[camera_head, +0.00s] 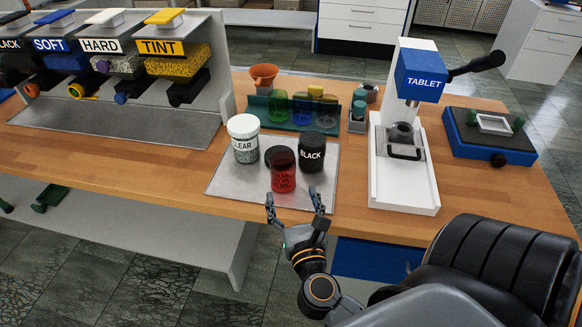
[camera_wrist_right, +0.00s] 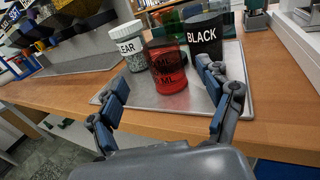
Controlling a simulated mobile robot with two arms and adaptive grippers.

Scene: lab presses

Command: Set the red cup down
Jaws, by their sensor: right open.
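The red cup (camera_head: 283,172) is translucent and stands upright on the metal tray (camera_head: 225,184), near its front edge. It also shows in the right wrist view (camera_wrist_right: 170,80), ahead of and between the fingers. My right gripper (camera_head: 295,200) is open and empty at the tray's front edge, a little short of the cup and apart from it. Its fingers also show in the right wrist view (camera_wrist_right: 165,100). My left gripper is not in either view.
A white-lidded CLEAR jar (camera_head: 244,143) and a BLACK jar (camera_head: 311,152) stand close behind the cup on the tray. A green rack (camera_head: 262,108) with coloured cups is behind. The TABLET press (camera_head: 405,180) stands right; labelled dispensers (camera_head: 165,48) stand left.

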